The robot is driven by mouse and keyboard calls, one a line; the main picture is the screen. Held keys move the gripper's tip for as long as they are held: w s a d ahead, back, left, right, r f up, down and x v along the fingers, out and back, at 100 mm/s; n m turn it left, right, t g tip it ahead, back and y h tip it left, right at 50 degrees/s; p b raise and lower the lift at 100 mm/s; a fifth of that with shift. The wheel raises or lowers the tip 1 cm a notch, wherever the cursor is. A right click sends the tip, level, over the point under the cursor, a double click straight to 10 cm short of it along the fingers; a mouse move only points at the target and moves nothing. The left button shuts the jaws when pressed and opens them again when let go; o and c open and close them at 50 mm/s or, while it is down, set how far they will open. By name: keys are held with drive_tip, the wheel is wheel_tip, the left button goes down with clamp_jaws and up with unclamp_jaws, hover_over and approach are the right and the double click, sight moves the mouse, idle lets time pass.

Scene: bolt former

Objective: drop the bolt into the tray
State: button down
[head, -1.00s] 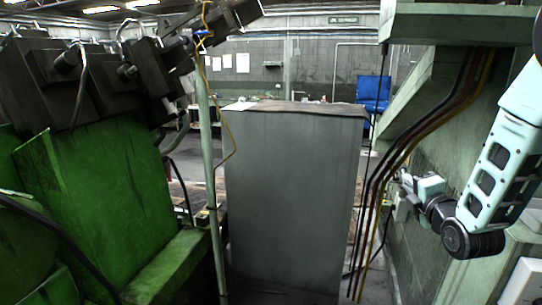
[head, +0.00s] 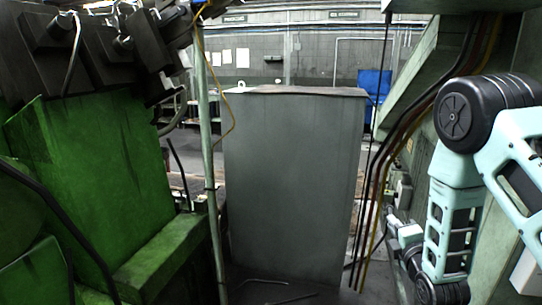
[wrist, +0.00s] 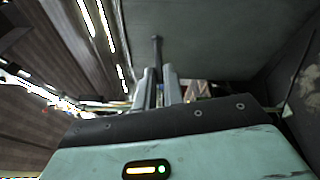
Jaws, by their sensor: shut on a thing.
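In the wrist view my gripper (wrist: 157,88) has its two pale fingers close together around a dark bolt (wrist: 157,52). The bolt's shank rises past the fingertips and ends in a wider head. In the head view the end of my arm hangs low at the right, beside the cables, and its fingers and the bolt cannot be made out there. I cannot pick out the tray in either view.
A tall grey cabinet (head: 292,185) stands in the middle. A green machine (head: 95,175) fills the left, with a thin pole (head: 208,170) beside it. Cables (head: 385,150) hang at the right.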

drive_tip(key=shift+f+b, duration=1.55)
drive_tip(key=shift+f, duration=0.85)
